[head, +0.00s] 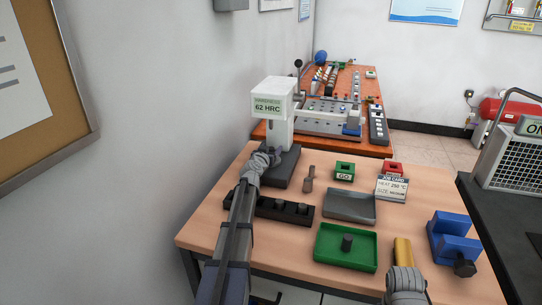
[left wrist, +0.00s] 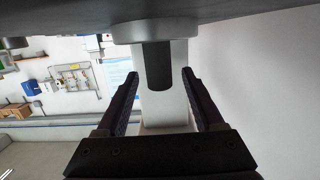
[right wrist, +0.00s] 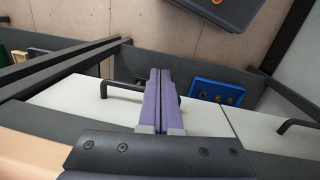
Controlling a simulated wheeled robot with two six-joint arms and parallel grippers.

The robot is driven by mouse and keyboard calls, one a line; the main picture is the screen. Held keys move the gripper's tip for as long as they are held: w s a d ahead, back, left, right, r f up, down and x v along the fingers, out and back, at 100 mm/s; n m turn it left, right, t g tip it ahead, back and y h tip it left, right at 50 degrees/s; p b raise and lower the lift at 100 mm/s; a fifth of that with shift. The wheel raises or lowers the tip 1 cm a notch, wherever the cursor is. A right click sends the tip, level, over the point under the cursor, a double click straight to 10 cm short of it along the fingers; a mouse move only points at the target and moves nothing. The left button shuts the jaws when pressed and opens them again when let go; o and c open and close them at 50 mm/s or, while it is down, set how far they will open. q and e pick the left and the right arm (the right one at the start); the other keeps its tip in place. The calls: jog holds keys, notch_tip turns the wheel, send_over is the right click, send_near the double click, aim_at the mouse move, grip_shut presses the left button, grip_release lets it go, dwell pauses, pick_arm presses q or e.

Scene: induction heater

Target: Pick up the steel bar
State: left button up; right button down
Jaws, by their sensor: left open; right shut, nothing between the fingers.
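The hardness tester (head: 273,100), white with a "62 HRC" display, stands at the back left of the table. In the left wrist view, a dark upright cylinder (left wrist: 158,68), apparently the steel bar, touches the tester's round seat (left wrist: 155,30). My left gripper (left wrist: 145,82) is open, with one finger on each side of the cylinder and gaps visible. In the head view my left gripper (head: 267,158) is at the tester's base and hides the cylinder. Another dark cylinder (head: 347,243) stands in the green tray (head: 322,260). My right gripper (right wrist: 160,100) is shut and empty.
A black rack (head: 265,207) lies in front of the tester. A grey tray (head: 349,208), the GO block (head: 345,171), a red block (head: 393,169), a job card (head: 392,188), a yellow piece (head: 403,250) and a blue vise (head: 452,238) occupy the table's right side.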

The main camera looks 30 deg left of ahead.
pick_arm(q)
jog(key=shift+c, duration=0.4)
grip_shut()
dwell(0.4)
